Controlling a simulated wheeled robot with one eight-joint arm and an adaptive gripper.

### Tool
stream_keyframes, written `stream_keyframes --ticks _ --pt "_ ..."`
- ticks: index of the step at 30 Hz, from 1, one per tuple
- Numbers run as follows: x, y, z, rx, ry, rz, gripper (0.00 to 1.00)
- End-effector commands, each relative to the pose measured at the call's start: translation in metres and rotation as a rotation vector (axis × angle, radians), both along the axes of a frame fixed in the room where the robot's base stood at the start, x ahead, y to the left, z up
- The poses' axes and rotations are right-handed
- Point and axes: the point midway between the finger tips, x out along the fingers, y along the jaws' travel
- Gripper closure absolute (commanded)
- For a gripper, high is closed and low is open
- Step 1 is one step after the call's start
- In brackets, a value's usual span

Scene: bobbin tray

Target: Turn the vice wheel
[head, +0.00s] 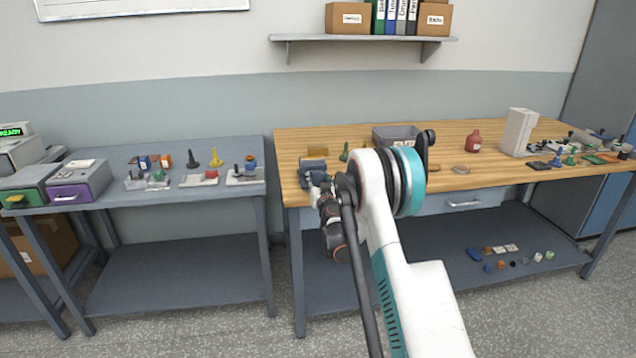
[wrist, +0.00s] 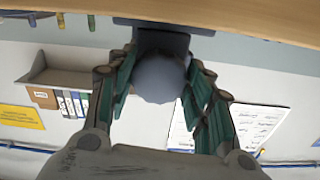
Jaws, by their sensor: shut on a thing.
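The vice (head: 313,168) is a blue-grey block at the left front corner of the wooden bench; its dark body (wrist: 165,42) also shows at the top of the wrist view. The vice wheel (wrist: 158,80) is a round, pale grey-blue knob in front of that body. My gripper (head: 322,190) is at the front of the vice; in the wrist view its green-padded fingers (wrist: 157,88) stand on both sides of the wheel, shut on it. In the head view the wheel is mostly hidden behind my gripper and arm.
The wooden bench (head: 300,192) carries a grey bin (head: 396,135), a red bottle (head: 473,141) and a green piece (head: 344,152) near the vice. A grey table (head: 235,150) with small parts stands to the left, across a narrow gap. A wall shelf (head: 364,39) hangs above.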

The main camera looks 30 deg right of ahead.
Motion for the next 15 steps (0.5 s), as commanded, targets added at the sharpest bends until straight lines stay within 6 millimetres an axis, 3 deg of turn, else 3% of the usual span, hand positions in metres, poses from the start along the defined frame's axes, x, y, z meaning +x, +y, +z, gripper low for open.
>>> stream_keyframes --ticks 15 --pt "0.0003 -0.001 -0.0002 -0.365 0.105 0.0 0.76"
